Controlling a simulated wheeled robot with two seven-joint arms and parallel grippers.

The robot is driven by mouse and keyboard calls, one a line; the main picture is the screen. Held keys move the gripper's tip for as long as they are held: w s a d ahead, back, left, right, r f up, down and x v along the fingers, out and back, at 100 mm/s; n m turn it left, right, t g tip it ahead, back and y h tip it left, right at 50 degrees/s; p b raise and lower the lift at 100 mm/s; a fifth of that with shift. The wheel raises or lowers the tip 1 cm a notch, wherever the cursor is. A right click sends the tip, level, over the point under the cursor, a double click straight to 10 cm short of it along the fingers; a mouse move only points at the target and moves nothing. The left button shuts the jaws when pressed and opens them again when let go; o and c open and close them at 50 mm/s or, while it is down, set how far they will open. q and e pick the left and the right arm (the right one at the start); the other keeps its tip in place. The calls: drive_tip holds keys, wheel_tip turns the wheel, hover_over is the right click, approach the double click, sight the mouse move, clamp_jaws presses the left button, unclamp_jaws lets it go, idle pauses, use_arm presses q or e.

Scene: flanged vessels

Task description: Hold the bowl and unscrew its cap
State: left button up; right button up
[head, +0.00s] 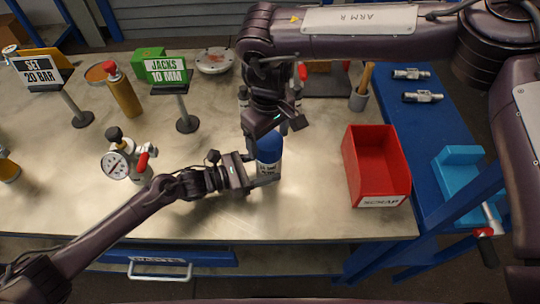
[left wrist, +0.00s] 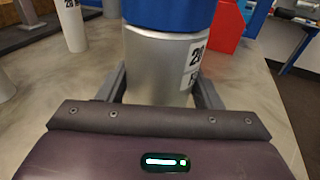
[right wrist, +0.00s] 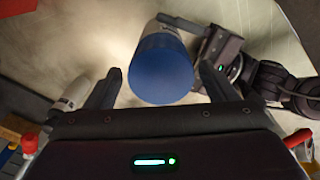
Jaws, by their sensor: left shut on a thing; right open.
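The bowl (head: 267,168) is a silver cylinder with a white label, upright on the bench. Its blue cap (head: 269,145) sits on top, and the cap also shows in the left wrist view (left wrist: 168,12). My left gripper (head: 262,174) is shut on the bowl's silver body below the cap, one finger on each side. My right gripper (head: 278,124) is open and points down just above the cap. In the right wrist view the cap (right wrist: 162,76) lies ahead between the spread fingers, with gaps on both sides. Part of the bowl is hidden by my grippers.
A red scrap bin (head: 376,172) stands to the right. A pressure gauge assembly (head: 118,164) stands at the left. Blue shelf (head: 428,125) holds metal fittings. The front of the bench is clear.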

drive_tip(key=m, duration=1.1)
drive_tip(key=c, duration=1)
drive_tip(key=n, duration=1.3)
drive_tip(key=shift+d+n, duration=0.1)
drive_tip(key=shift+n, duration=0.3)
